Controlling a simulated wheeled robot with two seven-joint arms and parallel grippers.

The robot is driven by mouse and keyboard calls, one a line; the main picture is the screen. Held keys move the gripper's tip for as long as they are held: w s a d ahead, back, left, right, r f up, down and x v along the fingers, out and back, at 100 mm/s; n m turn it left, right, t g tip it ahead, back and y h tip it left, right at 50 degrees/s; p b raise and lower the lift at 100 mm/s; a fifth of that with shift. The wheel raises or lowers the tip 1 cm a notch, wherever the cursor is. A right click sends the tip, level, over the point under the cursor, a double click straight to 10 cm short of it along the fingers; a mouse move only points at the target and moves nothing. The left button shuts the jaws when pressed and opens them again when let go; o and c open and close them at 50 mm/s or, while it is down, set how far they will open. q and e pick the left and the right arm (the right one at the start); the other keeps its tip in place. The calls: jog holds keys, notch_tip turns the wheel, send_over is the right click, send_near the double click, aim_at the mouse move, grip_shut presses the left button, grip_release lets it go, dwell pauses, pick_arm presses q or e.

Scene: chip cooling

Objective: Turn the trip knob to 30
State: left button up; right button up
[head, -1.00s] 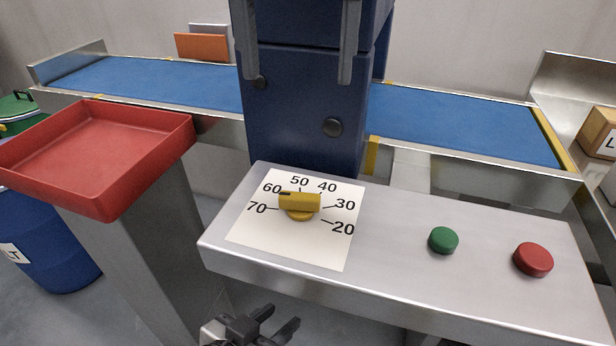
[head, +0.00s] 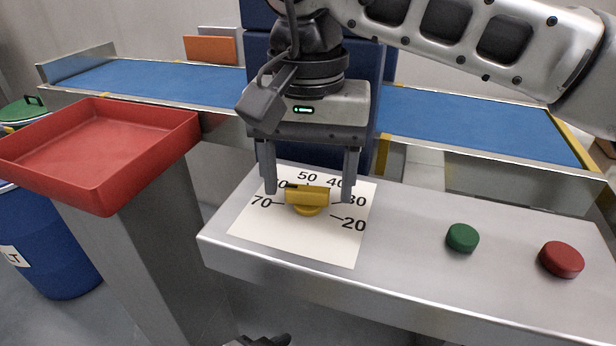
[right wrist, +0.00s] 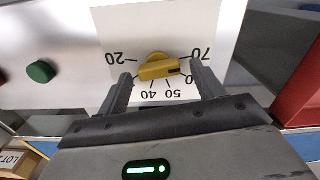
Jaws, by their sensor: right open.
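The yellow trip knob (head: 307,197) sits on a white dial card (head: 300,240) marked 20 to 70. The dark mark on its bar is at the bar's left end in the head view, on the 60 to 70 side, with 60 partly covered. My right gripper (head: 308,194) points down over the dial, open, one finger at each end of the bar. The right wrist view shows the knob (right wrist: 158,69) between the open fingers (right wrist: 161,73), with no clear contact. My left gripper (head: 262,341) shows only as a dark bit at the bottom edge; its jaws cannot be read.
A green button (head: 462,238) and a red button (head: 562,259) are on the metal panel (head: 420,270) to the right. A red tray (head: 100,150) stands at the left. A blue conveyor (head: 480,125) and a blue column are behind.

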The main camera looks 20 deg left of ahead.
jog(key=c, duration=1)
